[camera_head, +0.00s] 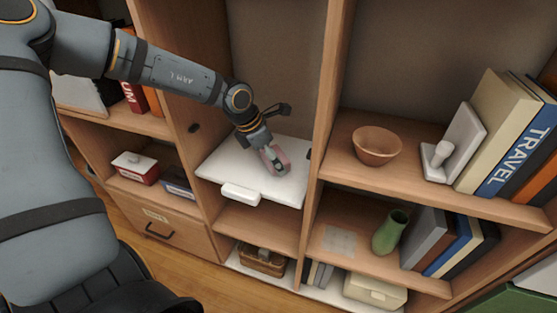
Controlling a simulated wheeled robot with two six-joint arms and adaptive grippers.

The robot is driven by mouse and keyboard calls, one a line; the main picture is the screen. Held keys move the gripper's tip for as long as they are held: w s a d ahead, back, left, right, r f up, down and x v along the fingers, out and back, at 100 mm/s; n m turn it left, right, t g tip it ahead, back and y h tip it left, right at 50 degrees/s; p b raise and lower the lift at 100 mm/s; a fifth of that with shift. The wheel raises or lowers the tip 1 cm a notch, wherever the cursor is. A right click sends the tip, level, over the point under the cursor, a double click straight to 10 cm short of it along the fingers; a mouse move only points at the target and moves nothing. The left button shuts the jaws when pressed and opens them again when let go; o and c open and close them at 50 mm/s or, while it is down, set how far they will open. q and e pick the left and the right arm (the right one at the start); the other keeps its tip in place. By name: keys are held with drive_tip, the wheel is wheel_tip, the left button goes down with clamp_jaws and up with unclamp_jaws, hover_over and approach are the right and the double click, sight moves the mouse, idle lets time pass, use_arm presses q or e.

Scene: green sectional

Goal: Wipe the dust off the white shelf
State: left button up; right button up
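The white shelf (222,168) is a flat white board in the middle bay of the wooden bookcase, with a white handle-like block (240,194) at its front edge. My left gripper (273,160) reaches down over the right part of the shelf. Its fingers close around a small pinkish pad (283,157), which is at or just above the white surface; I cannot tell if it touches. I cannot make out dust on the visible part of the white shelf. The arm and gripper hide some of the board. My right gripper is not in view.
Wooden uprights stand close on both sides of the white shelf. To the right are a brown bowl (377,146), books (495,130), a green vase (390,232) and a grey speckled patch (339,240) on the lower board. A red box (135,168) sits left.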

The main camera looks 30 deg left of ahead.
sight(258, 159)
use_arm(q)
drive_tip(key=shift+s+a+r, duration=0.1)
drive_tip(key=shift+s+a, duration=0.05)
drive_tip(key=shift+a, duration=0.55)
drive_tip(key=shift+s+a, duration=0.15)
drive_tip(key=shift+a, duration=0.5)
drive_tip(key=shift+s+a+p, duration=0.2)
drive_tip(key=shift+a+p, duration=0.35)
drive_tip(key=shift+a, duration=0.1)
drive_tip(key=shift+s+a+p, duration=0.15)
drive_tip(key=shift+a+p, duration=0.35)
drive_tip(key=shift+a, duration=0.25)
